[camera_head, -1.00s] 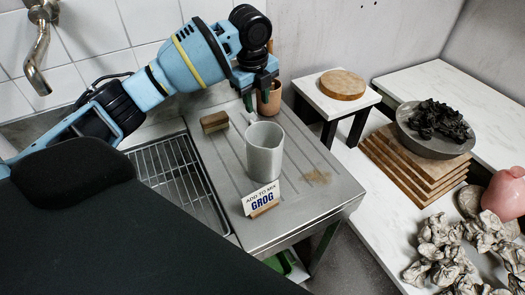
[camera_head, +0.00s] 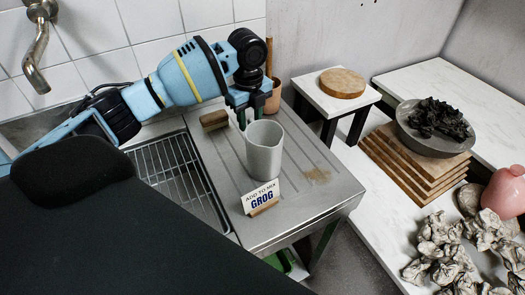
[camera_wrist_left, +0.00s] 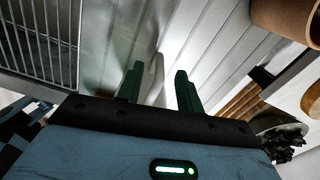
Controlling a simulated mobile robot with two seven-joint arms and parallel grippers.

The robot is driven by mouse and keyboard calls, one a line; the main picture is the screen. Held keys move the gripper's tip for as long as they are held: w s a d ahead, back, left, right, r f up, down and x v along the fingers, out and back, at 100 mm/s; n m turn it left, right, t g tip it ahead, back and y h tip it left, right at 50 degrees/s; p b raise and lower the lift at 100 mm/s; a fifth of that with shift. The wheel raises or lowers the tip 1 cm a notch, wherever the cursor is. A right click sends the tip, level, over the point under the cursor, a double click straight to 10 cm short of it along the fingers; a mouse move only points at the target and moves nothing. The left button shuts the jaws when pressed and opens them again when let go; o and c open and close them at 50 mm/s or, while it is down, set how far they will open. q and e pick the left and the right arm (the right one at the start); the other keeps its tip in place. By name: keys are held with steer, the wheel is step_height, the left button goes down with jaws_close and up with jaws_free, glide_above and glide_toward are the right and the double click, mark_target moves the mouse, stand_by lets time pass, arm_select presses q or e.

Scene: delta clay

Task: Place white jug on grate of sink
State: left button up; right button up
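The white jug (camera_head: 265,152) stands upright on the ribbed steel drainboard in the head view. My left gripper (camera_head: 250,115) is at the jug's far rim, on its upper left side, with fingers pointing down. In the left wrist view its two fingers (camera_wrist_left: 158,85) are spread apart. A pale shape shows between them, but I cannot tell whether it is the jug or its handle, nor whether the fingers touch it. The wire grate of the sink (camera_head: 168,163) lies left of the drainboard and also shows in the left wrist view (camera_wrist_left: 42,42). My right gripper is not in view.
A brown block (camera_head: 214,120) and a copper-coloured pot (camera_head: 273,97) stand behind the jug. A GROG sign (camera_head: 261,197) stands in front of it. The faucet (camera_head: 38,55) hangs at the upper left. The drainboard between jug and grate is clear.

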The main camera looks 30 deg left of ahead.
arm_select(q)
steer(key=shift+a+f, duration=0.1)
steer(key=shift+f, duration=1.3)
steer(key=shift+c, duration=0.4)
